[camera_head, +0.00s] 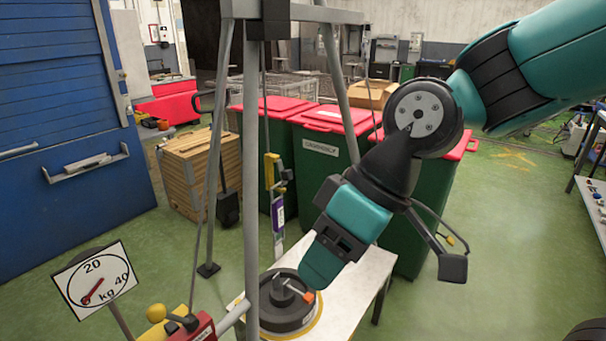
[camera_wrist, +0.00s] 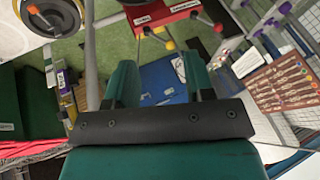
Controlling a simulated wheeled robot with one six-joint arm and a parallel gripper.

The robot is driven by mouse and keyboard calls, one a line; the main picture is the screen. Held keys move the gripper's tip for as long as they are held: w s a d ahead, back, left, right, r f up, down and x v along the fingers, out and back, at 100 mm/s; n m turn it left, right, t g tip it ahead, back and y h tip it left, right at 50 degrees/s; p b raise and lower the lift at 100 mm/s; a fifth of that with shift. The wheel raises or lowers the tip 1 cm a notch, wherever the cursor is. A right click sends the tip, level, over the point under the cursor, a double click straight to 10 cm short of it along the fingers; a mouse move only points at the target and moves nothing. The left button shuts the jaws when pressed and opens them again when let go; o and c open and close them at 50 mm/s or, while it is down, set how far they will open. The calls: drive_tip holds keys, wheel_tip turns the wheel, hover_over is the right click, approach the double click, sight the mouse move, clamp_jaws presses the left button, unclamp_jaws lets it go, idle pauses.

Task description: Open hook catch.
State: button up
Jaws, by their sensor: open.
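I cannot say for certain which part is the hook catch. A black round turntable (camera_head: 285,313) with a small orange-tipped lever (camera_head: 308,297) sits on a white table (camera_head: 352,290); the turntable also shows at the top left of the wrist view (camera_wrist: 62,14). A yellow fitting with a purple label (camera_head: 277,212) hangs upright on the frame behind it.
A grey metal frame (camera_head: 252,150) rises close left of my gripper. A red box (camera_head: 192,330) with ball-ended levers and a kg dial (camera_head: 95,281) stand at the lower left. Green bins with red lids (camera_head: 328,150) stand behind.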

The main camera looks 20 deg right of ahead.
drive_tip(key=w+f+n+t+y+b, duration=0.1)
drive_tip(key=w+f+y+b, duration=0.15)
drive_tip(key=w, duration=0.35)
drive_tip(key=w+f+t+y+b, duration=0.1)
drive_tip(key=w+f+b, duration=0.15)
drive_tip(key=w, duration=0.35)
drive_tip(key=m+t+y+b, duration=0.1)
drive_tip(key=m+t+b, duration=0.1)
drive_tip(key=t+b, duration=0.75)
approach(290, 175)
drive_tip(key=w+a+p, duration=0.2)
drive_tip(key=p, duration=0.1)
drive_tip(key=w+a+f+t+p, duration=0.1)
drive_tip(key=w+a+p, duration=0.1)
drive_tip(key=w+p, duration=0.1)
drive_tip(key=w+a+t+p, duration=0.1)
drive_tip(key=w+a+p, duration=0.1)
drive_tip(key=w+p, duration=0.1)
drive_tip(key=shift+w+a+f, duration=0.1)
drive_tip(key=shift+a+f, duration=0.25)
clamp_jaws()
